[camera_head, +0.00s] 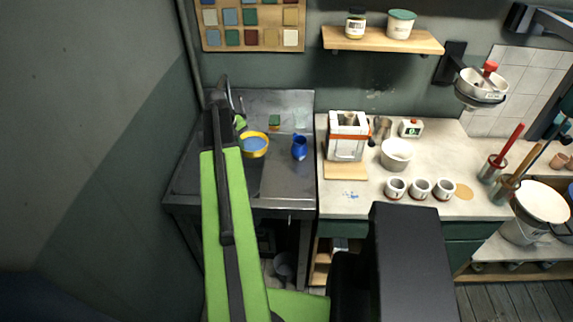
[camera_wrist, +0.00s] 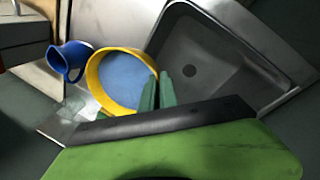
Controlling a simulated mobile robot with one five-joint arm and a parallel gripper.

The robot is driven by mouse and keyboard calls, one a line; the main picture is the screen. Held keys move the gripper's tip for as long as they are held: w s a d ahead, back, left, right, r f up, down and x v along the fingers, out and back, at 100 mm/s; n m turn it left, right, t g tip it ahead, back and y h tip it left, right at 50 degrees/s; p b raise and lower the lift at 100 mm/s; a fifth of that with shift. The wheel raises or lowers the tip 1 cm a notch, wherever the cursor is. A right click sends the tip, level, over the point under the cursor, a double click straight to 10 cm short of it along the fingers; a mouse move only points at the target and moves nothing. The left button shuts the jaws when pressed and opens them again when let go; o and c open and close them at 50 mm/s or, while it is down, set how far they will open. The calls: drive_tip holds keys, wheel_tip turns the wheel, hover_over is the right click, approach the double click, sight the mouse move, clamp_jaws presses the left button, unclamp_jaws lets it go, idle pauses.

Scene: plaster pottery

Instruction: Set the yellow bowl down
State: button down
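The yellow bowl (camera_head: 255,152), blue inside, is at the right of my arm over the dark metal sink unit (camera_head: 285,185). In the wrist view, the bowl (camera_wrist: 97,88) lies left of the sink basin. My gripper's green fingers (camera_wrist: 157,92) are on either side of the bowl's near right rim, one inside and one outside, and appear closed on it. In the head view, my gripper (camera_head: 241,124) is mostly hidden by my arm. I cannot tell whether the bowl's base touches the metal surface.
A blue jug (camera_head: 299,148) stands on the metal surface right of the bowl and also shows in the wrist view (camera_wrist: 70,60). A sponge (camera_head: 274,121) lies behind. The sink basin (camera_wrist: 215,60) is empty. The wall is close on the left.

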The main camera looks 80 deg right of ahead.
drive_tip(key=s+r+m+p, duration=0.1)
drive_tip(key=s+m, duration=0.3)
drive_tip(key=s, duration=2)
drive_tip(key=shift+g, duration=0.3)
drive_tip(key=w+a+f+b, duration=0.1)
drive_tip(key=w+f+b, duration=0.2)
drive_tip(key=w+a+f+b, duration=0.2)
drive_tip(key=w+f+b, duration=0.2)
drive_tip(key=w+a+f+b, duration=0.2)
drive_tip(key=w+f+b, duration=0.1)
drive_tip(key=f+b, duration=0.1)
drive_tip(key=shift+w+f, duration=0.1)
drive_tip(key=shift+w, duration=0.05)
drive_tip(key=shift+r, duration=0.25)
drive_tip(key=c, duration=2.1)
unclamp_jaws()
drive_tip(key=shift+f, duration=0.2)
drive_tip(key=o, duration=0.5)
drive_tip(key=shift+r, duration=0.15)
drive_tip(key=p+v, duration=1.2)
drive_tip(key=shift+d, duration=0.15)
